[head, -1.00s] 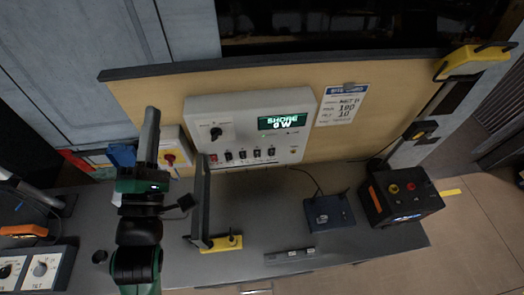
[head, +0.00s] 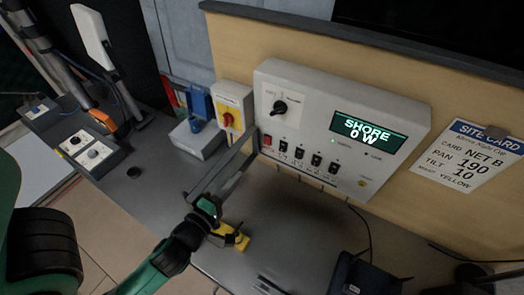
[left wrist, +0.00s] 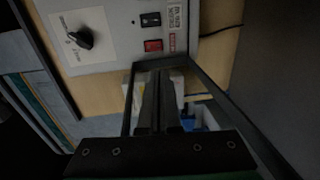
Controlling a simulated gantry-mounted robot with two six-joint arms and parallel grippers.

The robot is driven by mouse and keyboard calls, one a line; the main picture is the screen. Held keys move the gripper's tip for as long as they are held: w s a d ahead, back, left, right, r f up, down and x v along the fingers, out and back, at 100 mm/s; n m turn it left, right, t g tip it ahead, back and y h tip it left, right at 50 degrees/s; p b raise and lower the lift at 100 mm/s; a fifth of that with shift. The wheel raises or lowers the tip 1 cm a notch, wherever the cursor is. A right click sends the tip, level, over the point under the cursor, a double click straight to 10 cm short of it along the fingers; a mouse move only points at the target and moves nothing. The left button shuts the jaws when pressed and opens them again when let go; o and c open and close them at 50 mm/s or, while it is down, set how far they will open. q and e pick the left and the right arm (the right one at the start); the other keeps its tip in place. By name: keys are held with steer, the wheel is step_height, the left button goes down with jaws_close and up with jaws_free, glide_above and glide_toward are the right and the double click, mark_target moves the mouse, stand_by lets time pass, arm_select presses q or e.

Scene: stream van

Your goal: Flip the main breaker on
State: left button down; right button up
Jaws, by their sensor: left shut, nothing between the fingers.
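The grey power panel (head: 340,120) is mounted on the wooden backboard, and its screen reads "SHORE 0 W". A red switch (head: 267,140) sits at the left end of its lower row, beside several black switches. The red switch (left wrist: 153,45) also shows in the left wrist view, just beyond the fingertips. Which way it is set is too small to tell. My left gripper (head: 250,148) is shut and empty, pointing at the panel's lower left, close to the red switch. Contact cannot be made out. The shut fingers (left wrist: 158,72) also show in the wrist view. My right gripper is not in view.
A black rotary knob (head: 280,107) is above the switches. A yellow-and-white box with a red rotary handle (head: 228,119) is left of the panel. A yellow piece (head: 230,236) is on the counter below my gripper. A site card (head: 468,160) hangs at right.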

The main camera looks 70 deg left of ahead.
mark_target(267, 144)
arm_select(q)
steer(key=p+x, duration=0.3)
steer(key=x, duration=1.1)
steer(key=shift+w, duration=0.15)
